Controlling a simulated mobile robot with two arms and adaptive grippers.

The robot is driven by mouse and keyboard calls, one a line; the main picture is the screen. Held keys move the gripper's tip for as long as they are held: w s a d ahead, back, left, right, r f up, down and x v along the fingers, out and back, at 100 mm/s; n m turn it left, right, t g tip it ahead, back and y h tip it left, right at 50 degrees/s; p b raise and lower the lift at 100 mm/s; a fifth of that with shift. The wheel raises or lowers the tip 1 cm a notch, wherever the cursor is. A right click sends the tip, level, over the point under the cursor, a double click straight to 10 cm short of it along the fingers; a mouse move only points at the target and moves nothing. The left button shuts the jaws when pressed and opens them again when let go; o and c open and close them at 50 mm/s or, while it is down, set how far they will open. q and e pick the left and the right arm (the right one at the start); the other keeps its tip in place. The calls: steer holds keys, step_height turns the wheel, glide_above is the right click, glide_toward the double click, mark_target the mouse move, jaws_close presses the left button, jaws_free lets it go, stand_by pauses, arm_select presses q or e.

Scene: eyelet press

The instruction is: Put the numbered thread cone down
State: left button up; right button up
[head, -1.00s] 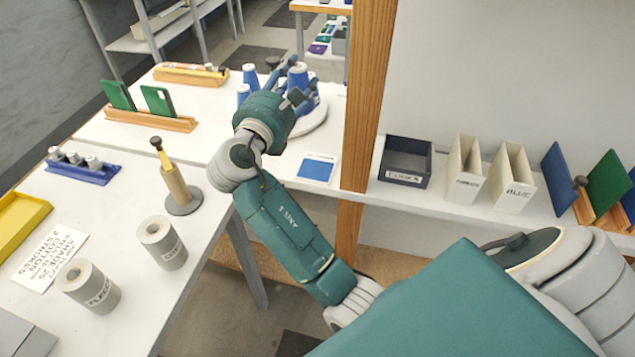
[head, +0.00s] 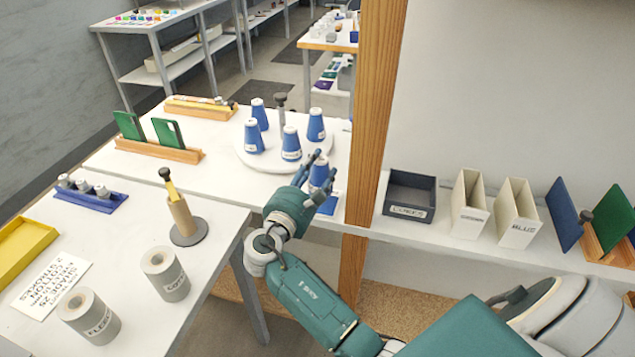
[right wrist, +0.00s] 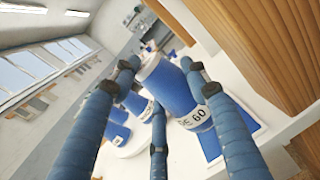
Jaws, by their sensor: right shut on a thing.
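My right gripper (head: 322,182) is shut on a blue thread cone (head: 319,172) with a pale top. In the right wrist view the held cone (right wrist: 166,88) sits between the fingers, and its white label shows "60". The gripper holds it over or just beside a blue square on a white card (head: 334,205), which is partly hidden by the hand. The blue square (right wrist: 210,147) also shows below the cone in the right wrist view. I cannot tell whether the cone's base touches it. My left gripper is not in view.
A round white turntable (head: 243,157) behind the hand carries several blue cones (head: 254,137) around a grey post (head: 281,108). A wooden upright (head: 370,130) stands close to the right of the hand. A dark bin (head: 410,194) lies beyond it.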

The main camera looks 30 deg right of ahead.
mark_target(315, 186)
step_height(315, 186, down, 4)
steer(key=shift+r, duration=0.15)
steer(key=shift+f, duration=0.25)
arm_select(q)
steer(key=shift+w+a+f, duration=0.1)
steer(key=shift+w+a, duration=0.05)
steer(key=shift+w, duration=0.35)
arm_select(e)
steer(key=shift+f, duration=0.1)
steer(key=o, duration=1.5)
steer(key=shift+c, duration=0.2)
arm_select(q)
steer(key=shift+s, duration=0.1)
arm_select(e)
steer(key=shift+s+a, duration=0.1)
